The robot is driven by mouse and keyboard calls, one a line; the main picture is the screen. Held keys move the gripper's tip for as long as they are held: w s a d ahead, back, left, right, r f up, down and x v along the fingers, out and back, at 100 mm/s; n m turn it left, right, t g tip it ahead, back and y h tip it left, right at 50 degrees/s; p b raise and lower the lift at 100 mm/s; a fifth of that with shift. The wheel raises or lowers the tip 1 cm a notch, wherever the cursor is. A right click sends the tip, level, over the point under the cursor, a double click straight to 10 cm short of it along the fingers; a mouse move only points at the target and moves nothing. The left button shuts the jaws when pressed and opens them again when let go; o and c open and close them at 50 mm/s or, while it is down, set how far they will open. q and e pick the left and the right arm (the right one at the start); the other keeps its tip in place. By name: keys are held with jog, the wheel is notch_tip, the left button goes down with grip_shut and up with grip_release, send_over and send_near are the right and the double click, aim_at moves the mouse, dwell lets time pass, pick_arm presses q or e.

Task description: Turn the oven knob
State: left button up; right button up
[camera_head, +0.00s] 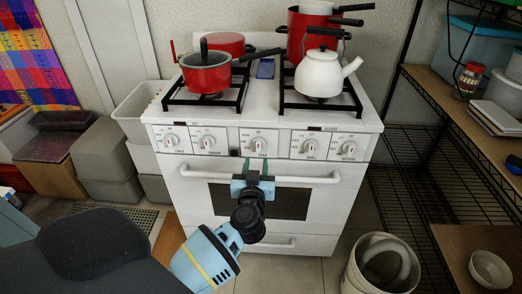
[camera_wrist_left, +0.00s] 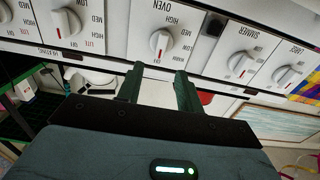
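The white oven knob (camera_head: 258,144) is the middle one on the stove's front panel. In the left wrist view the oven knob (camera_wrist_left: 160,41) sits under the label OVEN, and that picture is upside down. My left gripper (camera_head: 256,163) is just below the knob in the head view, in front of the oven door. In the wrist view its two dark green fingers (camera_wrist_left: 158,76) are apart with nothing between them. The knob lies just beyond the fingertips, roughly in line with their gap. Contact does not show. My right gripper is not in view.
Other knobs (camera_head: 207,142) flank the oven knob closely on both sides. The oven door handle (camera_head: 315,179) runs just below the panel. Red pots and a white kettle (camera_head: 319,74) stand on top. A bin (camera_head: 352,270) and wire shelves are at the right.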

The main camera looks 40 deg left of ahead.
aim_at(258, 146)
pick_arm(q)
jog(key=b+x, duration=0.1)
jog(key=x, duration=0.6)
jog(key=shift+w+a+b, duration=0.1)
jog(key=shift+w+b, duration=0.1)
jog(key=shift+b, duration=0.15)
grip_shut()
